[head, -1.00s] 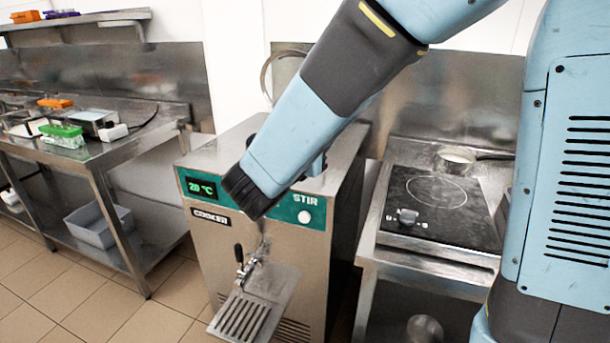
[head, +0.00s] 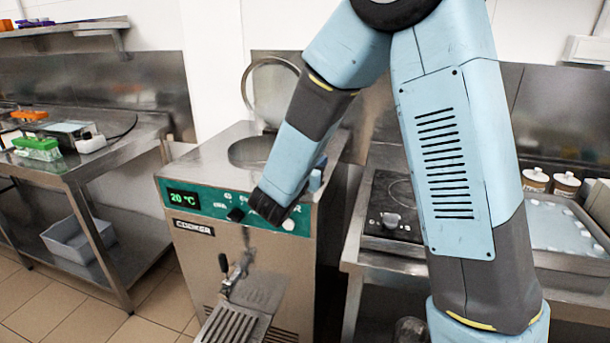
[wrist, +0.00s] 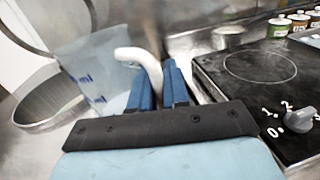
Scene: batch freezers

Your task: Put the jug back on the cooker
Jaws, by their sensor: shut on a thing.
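The cooker (head: 195,262) is a steel cabinet with a green front panel reading 20 °C. Its round lid (head: 272,92) stands open behind the round opening (head: 250,152) in its top. The opening's rim (wrist: 40,112) shows at the left in the wrist view. The jug (wrist: 92,72) is translucent with blue markings and a white handle (wrist: 145,62). My gripper (wrist: 157,85) is shut on the handle, with the jug beside the opening. In the head view my arm hides the jug, and only a bit of blue finger shows. I cannot tell whether the jug touches the cooker top.
A hob (head: 395,212) with a knob stands on the bench to the right of the cooker. Tubs (head: 536,180) and a tray (head: 560,228) are farther right. A tap (head: 233,272) and drip grille stick out in front. A steel table (head: 120,135) stands at the left.

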